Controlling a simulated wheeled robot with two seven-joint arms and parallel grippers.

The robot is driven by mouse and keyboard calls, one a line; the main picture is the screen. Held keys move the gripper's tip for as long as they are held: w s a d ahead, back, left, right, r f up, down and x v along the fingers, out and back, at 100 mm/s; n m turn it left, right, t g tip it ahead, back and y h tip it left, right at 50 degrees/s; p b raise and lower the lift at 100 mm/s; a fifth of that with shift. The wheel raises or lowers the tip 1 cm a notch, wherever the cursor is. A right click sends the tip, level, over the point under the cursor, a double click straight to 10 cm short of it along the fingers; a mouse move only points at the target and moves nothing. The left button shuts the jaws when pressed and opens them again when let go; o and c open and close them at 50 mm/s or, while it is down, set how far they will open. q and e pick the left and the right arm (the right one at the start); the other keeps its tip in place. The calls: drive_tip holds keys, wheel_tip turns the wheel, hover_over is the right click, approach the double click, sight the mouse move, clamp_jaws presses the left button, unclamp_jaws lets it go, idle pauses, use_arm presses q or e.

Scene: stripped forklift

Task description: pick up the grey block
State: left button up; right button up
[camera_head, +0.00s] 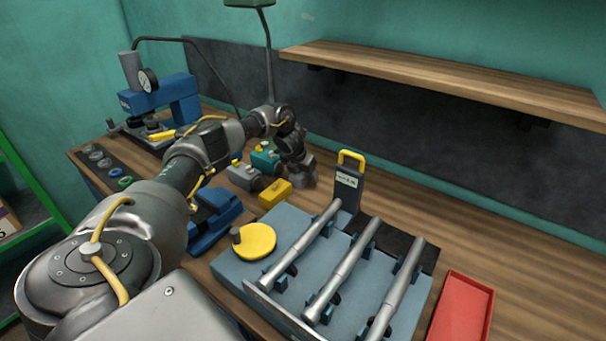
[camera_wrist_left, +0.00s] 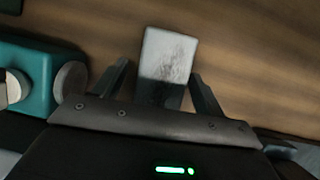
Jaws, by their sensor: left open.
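The grey block (camera_wrist_left: 168,52) shows in the left wrist view, pale on its upper part and shaded lower down. It stands out against brown wood. My left gripper (camera_wrist_left: 160,74) is open, with one finger on each side of the block and a visible gap on both sides. In the head view my left gripper (camera_head: 301,172) points down over the bench behind the yellow block; I cannot clearly tell the grey block from the gripper there. My right gripper is not in view.
A teal part (camera_head: 265,158) with a round grey end is close to the left finger. A yellow block (camera_head: 275,194), a blue fixture (camera_head: 212,218) and a rack of metal tubes (camera_head: 345,268) are nearby. A red tray (camera_head: 462,308) is at right. A shelf (camera_head: 440,75) hangs above the bench.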

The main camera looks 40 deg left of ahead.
use_arm(q)
drive_tip(key=shift+f, duration=0.1)
idle(0.5)
drive_tip(key=c, duration=1.4)
drive_tip(key=shift+c, duration=0.6)
